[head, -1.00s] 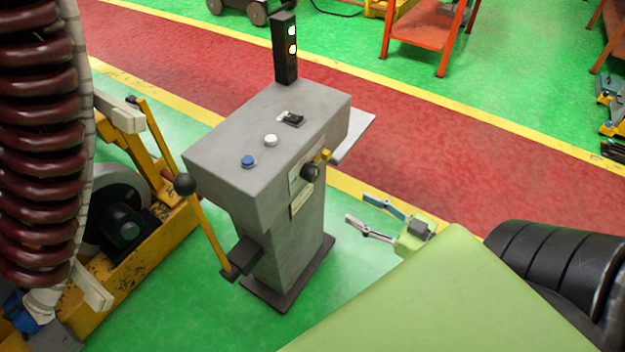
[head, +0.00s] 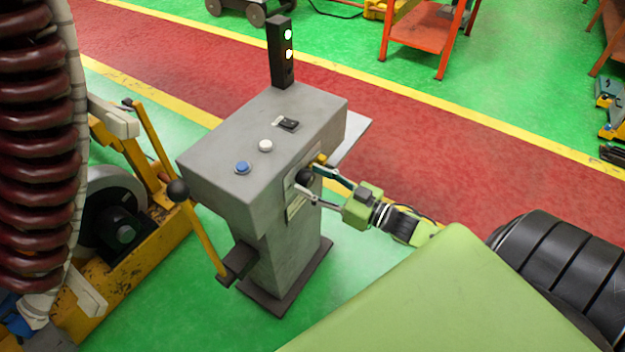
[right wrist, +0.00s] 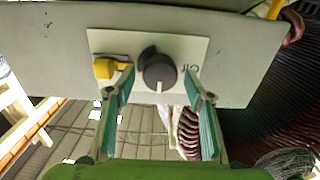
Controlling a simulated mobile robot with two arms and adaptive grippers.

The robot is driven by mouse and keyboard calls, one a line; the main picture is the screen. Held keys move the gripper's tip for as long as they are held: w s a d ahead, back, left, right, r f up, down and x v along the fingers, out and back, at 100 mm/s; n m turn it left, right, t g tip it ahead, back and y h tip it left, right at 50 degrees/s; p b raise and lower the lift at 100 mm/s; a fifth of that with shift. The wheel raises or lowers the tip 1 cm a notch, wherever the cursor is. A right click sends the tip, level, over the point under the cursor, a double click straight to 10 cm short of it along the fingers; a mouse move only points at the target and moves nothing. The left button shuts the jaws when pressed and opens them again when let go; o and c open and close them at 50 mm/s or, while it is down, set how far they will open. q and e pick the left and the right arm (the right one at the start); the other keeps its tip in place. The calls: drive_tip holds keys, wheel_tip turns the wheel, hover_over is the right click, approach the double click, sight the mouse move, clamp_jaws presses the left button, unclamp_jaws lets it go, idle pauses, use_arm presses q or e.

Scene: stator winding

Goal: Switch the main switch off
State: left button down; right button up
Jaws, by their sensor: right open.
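The main switch is a dark round knob (right wrist: 159,72) on a pale plate (right wrist: 215,50) on the side of the grey control pedestal (head: 225,135). In the right wrist view its white mark points down, and lettering partly shows to its right. My right gripper (right wrist: 160,85) is open, with one finger on each side of the knob; I cannot tell whether they touch it. In the head view the right gripper (head: 310,182) reaches the knob (head: 304,177) from the right and partly covers it. My left gripper is not in view.
A yellow part (right wrist: 105,68) sits just left of the knob. The pedestal top has a blue button (head: 242,167), a white button (head: 265,146), a black switch (head: 288,123) and a lit tower (head: 281,55). A ball-ended lever (head: 178,190) stands at its left.

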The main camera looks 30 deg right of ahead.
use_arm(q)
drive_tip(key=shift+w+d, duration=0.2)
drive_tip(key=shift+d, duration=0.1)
use_arm(e)
drive_tip(key=shift+w, duration=0.2)
drive_tip(key=c, duration=1.1)
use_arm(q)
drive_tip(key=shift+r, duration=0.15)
use_arm(e)
drive_tip(key=shift+n, duration=0.3)
drive_tip(key=n, duration=0.2)
drive_tip(key=shift+a+n+p, duration=0.15)
drive_tip(key=shift+n+p, duration=0.25)
drive_tip(key=n, duration=0.3)
drive_tip(key=shift+n, duration=0.3)
drive_tip(key=n, duration=0.5)
drive_tip(key=shift+s+a+f, duration=0.1)
drive_tip(key=shift+f, duration=0.1)
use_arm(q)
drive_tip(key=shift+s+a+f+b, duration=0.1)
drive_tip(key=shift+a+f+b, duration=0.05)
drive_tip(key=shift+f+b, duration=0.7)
use_arm(e)
drive_tip(key=n, duration=0.6)
drive_tip(key=shift+f, duration=0.1)
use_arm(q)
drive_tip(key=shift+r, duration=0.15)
